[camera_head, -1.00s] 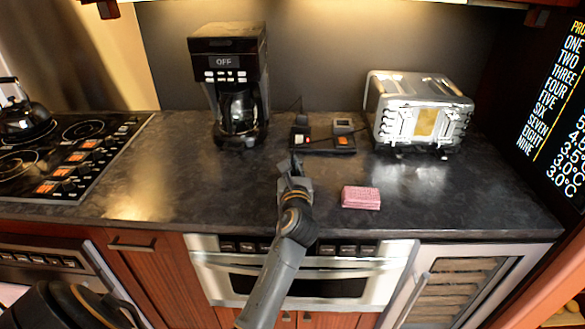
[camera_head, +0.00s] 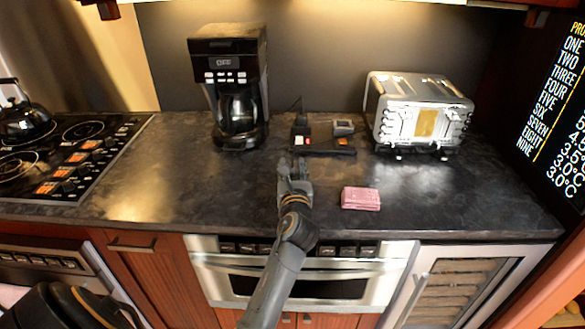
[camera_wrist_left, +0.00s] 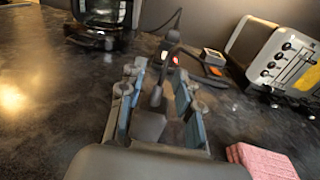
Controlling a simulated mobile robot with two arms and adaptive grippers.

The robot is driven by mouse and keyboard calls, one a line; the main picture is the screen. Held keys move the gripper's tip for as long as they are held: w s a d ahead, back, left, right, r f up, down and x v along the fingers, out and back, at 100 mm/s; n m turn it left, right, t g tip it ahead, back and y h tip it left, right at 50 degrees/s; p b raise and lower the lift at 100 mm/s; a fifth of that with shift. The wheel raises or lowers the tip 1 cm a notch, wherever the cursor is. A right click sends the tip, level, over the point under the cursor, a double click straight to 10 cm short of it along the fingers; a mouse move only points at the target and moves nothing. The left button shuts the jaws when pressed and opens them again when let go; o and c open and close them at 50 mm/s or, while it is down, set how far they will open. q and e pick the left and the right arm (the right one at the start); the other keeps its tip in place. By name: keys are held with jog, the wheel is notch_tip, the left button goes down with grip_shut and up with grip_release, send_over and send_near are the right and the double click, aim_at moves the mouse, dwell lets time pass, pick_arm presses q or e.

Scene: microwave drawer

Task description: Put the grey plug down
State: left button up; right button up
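The grey plug (camera_head: 344,127) is a small grey block at the back edge of the dark power strip (camera_head: 322,150), beside an orange light. It also shows in the left wrist view (camera_wrist_left: 213,55), beyond and right of my fingers. Nothing grips it. My left gripper (camera_head: 293,163) is just in front of the strip, over the counter. In the left wrist view its blue-padded fingers (camera_wrist_left: 157,95) are apart. A black plug (camera_head: 301,127) with a cord stands at the strip's left end. My right gripper is out of view.
A coffee maker (camera_head: 237,85) stands back left and a metal toaster (camera_head: 420,110) back right. A pink block (camera_head: 360,198) lies right of my left gripper. The cooktop (camera_head: 70,155) is far left. The counter (camera_head: 180,185) is clear left of my gripper.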

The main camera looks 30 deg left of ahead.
pick_arm(q)
jog(key=b+v, duration=0.1)
jog(key=v, duration=1.1)
